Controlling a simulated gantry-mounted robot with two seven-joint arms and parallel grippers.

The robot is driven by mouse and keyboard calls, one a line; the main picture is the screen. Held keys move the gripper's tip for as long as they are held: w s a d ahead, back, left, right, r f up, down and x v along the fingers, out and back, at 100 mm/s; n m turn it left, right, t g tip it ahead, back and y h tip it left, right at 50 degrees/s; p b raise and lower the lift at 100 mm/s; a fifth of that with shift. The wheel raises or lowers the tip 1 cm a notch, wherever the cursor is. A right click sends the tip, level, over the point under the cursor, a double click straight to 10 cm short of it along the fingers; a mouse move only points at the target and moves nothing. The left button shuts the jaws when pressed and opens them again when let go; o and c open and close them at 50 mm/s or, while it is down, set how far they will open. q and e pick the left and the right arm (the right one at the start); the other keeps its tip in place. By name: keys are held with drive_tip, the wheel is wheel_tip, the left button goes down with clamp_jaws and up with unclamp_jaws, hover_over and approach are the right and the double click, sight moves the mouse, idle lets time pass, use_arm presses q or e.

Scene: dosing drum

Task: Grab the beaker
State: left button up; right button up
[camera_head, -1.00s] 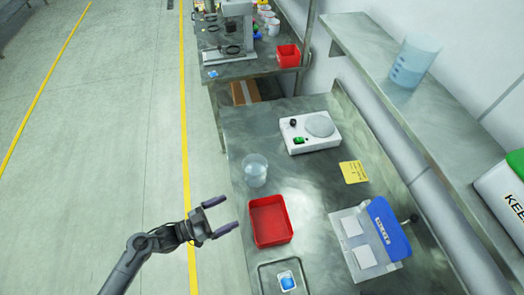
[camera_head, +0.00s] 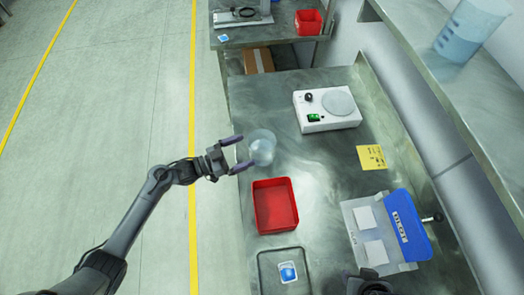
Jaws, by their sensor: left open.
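A clear, see-through beaker (camera_head: 263,150) stands on the steel table near its left edge, in the head view. My left gripper (camera_head: 242,153) is open and empty just left of the beaker, its two dark fingers spread and pointing at it. The lower fingertip overlaps the beaker's lower left edge in the picture; I cannot tell whether it touches. A larger bluish graduated container (camera_head: 470,32) stands on the shelf at upper right.
A red tray (camera_head: 257,208) lies just below the beaker, with a dark-rimmed tray (camera_head: 262,279) nearer. A white device with a round plate (camera_head: 343,121) stands to the right. A yellow note (camera_head: 371,158) and a blue-and-white device (camera_head: 407,226) are further right. Table (camera_head: 305,160) is clear between them.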

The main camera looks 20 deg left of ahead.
use_arm(q)
drive_tip(key=shift+x, duration=3)
drive_tip(key=shift+a, duration=0.1)
drive_tip(key=c, duration=1.7)
drive_tip(key=shift+r, duration=0.1)
